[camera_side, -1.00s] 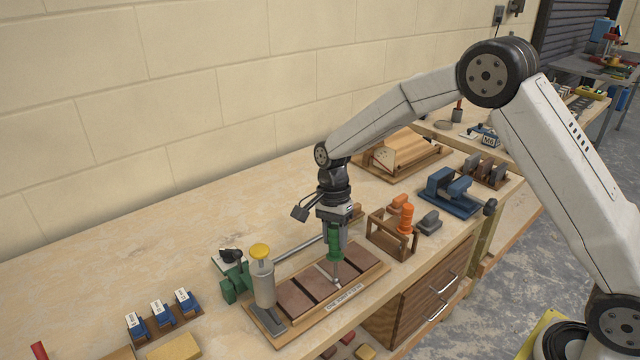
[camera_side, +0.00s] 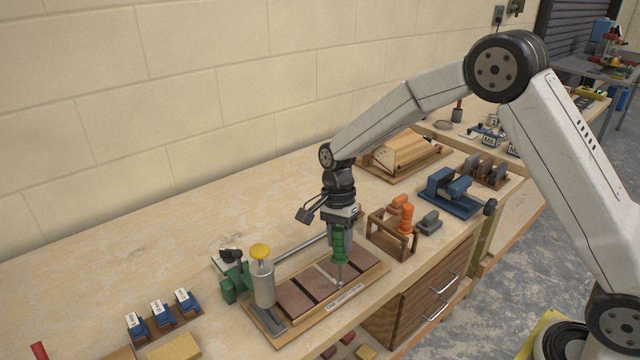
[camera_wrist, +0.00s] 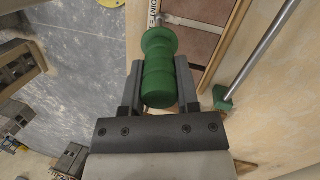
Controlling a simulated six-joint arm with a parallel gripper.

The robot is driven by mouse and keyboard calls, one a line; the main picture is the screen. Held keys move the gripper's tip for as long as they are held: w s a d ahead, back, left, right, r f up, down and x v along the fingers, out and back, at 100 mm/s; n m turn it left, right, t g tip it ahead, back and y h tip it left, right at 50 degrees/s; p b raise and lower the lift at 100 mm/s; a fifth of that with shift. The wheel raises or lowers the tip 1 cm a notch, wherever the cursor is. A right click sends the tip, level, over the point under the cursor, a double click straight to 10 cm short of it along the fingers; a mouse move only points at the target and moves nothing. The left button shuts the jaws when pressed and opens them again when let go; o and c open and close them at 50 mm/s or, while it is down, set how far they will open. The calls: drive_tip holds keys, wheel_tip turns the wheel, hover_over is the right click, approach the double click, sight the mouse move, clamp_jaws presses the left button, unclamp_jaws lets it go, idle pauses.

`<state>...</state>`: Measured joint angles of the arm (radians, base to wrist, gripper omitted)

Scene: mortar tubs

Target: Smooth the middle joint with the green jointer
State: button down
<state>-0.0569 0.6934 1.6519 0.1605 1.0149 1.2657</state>
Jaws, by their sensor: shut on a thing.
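My gripper (camera_side: 340,236) is shut on the green jointer (camera_side: 339,251) and holds it upright by its handle, over the near side of a wooden board (camera_side: 362,289) with brown tiles. The jointer's metal end points down beside the near end of a pale middle joint (camera_side: 327,274). I cannot tell whether it touches. In the wrist view the green handle (camera_wrist: 159,68) sits between my fingers, and its metal end reaches toward the tiles (camera_wrist: 193,42). Part of the pale joint shows there too.
A grey cylinder with a yellow knob (camera_side: 262,280) and a green clamp (camera_side: 235,281) stand left of the tiles. A metal rod (camera_side: 300,249) runs behind them. A wooden rack with orange tools (camera_side: 395,235) stands close on the right.

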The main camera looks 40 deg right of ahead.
drive_tip(key=shift+s+a+v, duration=0.15)
drive_tip(key=shift+s+v, duration=0.05)
drive_tip(key=shift+v, duration=0.9)
drive_tip(key=shift+s+a+v, duration=0.1)
drive_tip(key=shift+s+v, duration=0.15)
drive_tip(key=shift+v, duration=0.8)
drive_tip(key=shift+s+a+v, duration=0.15)
drive_tip(key=shift+s+v, duration=0.05)
drive_tip(key=shift+v, duration=0.9)
drive_tip(key=shift+w+r, duration=0.1)
drive_tip(key=shift+r, duration=0.1)
drive_tip(key=w+a+t+h, duration=0.1)
drive_tip(key=w+t, duration=0.1)
drive_tip(key=w, duration=0.4)
drive_tip(key=shift+a+f, duration=0.2)
drive_tip(key=shift+f, duration=0.05)
drive_tip(key=shift+f, duration=0.15)
drive_tip(key=shift+f, duration=2.5)
drive_tip(key=shift+f, duration=0.4)
drive_tip(key=shift+s, duration=0.15)
drive_tip(key=shift+s, duration=0.5)
